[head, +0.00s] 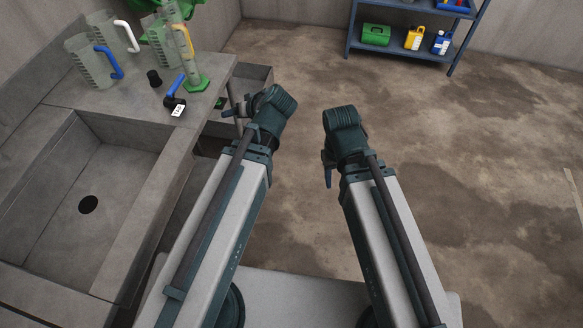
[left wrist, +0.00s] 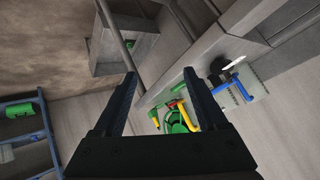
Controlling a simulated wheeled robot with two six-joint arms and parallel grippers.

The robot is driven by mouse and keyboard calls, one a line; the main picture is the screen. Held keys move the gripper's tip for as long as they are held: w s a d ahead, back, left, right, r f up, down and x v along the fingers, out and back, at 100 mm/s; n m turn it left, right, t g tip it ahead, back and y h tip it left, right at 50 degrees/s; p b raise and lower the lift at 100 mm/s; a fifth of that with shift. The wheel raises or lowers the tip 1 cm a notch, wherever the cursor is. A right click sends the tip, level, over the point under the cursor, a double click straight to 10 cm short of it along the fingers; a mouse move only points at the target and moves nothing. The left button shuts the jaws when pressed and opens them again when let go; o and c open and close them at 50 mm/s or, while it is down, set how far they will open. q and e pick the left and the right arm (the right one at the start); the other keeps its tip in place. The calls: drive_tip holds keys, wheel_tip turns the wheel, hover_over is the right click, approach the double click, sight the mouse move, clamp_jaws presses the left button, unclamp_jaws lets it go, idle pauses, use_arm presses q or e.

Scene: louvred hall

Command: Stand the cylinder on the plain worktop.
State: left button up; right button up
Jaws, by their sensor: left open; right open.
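The clear cylinder (head: 190,62) with a green six-sided base stands upright on the grey worktop (head: 135,92), near its right edge. My left gripper (head: 236,110) is open and empty, to the right of the worktop edge and apart from the cylinder. In the left wrist view its two fingers (left wrist: 161,76) frame empty space; green and yellow parts show beyond them, and I cannot tell which belong to the cylinder. My right gripper (head: 328,168) is open and empty over the floor, its jaws seen edge-on.
A blue-handled jug (head: 92,66), a white-handled jug (head: 108,30) and a yellow-handled jug (head: 160,42) stand around the cylinder. A black stopper (head: 154,78) and a blue-handled tool (head: 174,101) lie in front. A sink (head: 105,180) is nearer. A blue shelf (head: 400,52) stands behind open floor.

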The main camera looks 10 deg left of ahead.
use_arm(q)
drive_tip(key=s+d+f+m+g+h, duration=0.3)
drive_tip(key=s+d, duration=0.3)
drive_tip(key=d, duration=0.2)
drive_tip(key=s+d+f+m+g+h, duration=0.3)
drive_tip(key=s+d+f+m, duration=0.1)
drive_tip(key=s+d, duration=0.3)
drive_tip(key=shift+s+d+m+h, duration=0.15)
drive_tip(key=shift+d+m+h, duration=0.15)
drive_tip(key=shift+d+m, duration=0.75)
drive_tip(key=shift+d, duration=0.15)
